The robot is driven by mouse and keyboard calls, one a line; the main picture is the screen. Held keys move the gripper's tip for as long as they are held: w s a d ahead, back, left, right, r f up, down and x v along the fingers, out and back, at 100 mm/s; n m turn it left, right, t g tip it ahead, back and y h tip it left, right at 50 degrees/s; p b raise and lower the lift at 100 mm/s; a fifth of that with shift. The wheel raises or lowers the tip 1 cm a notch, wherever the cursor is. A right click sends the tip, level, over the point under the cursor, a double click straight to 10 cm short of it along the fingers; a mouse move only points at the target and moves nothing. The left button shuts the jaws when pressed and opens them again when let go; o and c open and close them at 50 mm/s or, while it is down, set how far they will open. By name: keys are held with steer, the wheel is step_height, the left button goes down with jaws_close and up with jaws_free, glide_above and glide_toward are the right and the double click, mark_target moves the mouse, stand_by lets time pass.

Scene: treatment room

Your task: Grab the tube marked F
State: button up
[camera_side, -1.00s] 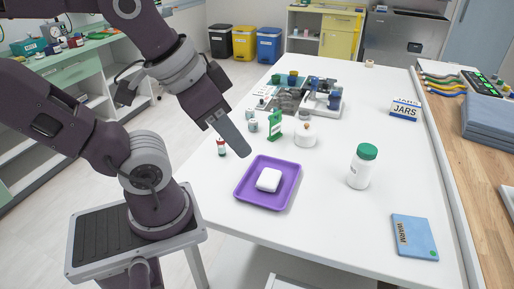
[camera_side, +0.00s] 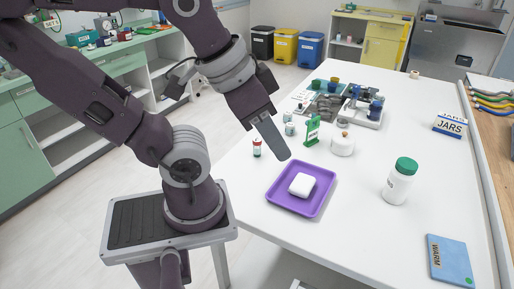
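I cannot read a mark F on anything in the side view. A small tube-like vial with a red cap (camera_side: 257,147) stands on the white table's left edge, just left of my gripper. Small grey-lidded jars (camera_side: 289,128) stand behind my gripper. Farther back, a grey tray (camera_side: 367,117) holds blue and dark items too small to tell apart. My gripper (camera_side: 281,153) hangs over the table's left side, above and behind the purple tray. Its fingers overlap edge-on, so its opening is hidden. I see nothing held in it.
The purple tray (camera_side: 273,196) bears a white block (camera_side: 302,184). A green stand (camera_side: 312,131), a round white pot (camera_side: 342,145), a green-capped white bottle (camera_side: 398,184), a blue WARM pack (camera_side: 450,260) and a JARS sign (camera_side: 450,125) stand around.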

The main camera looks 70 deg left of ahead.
steer(key=o, duration=0.5)
steer(key=m+g+y, duration=0.6)
steer(key=g+y, duration=0.1)
steer(key=g, duration=0.2)
glide_toward(260, 144)
steer(key=s+d+r, duration=0.3)
steer(key=d+r, duration=0.4)
steer(key=d, duration=0.4)
steer(key=a+f+m+y, duration=0.2)
steer(key=a+f+m, duration=0.1)
steer(key=a+f, duration=0.1)
steer(key=w+a+f+m+y, duration=0.1)
steer(key=a+f+m+y, duration=0.1)
steer(key=a+f, duration=0.2)
steer(key=w+a+f+m+y, duration=0.1)
steer(key=a+f+m, duration=0.2)
steer(key=f, duration=0.1)
steer(key=shift+a+f+m+g+y, duration=0.3)
steer(key=shift+a+y, duration=0.1)
steer(key=x, duration=0.7)
steer(key=shift+s+a, duration=0.1)
steer(key=shift+s, duration=0.1)
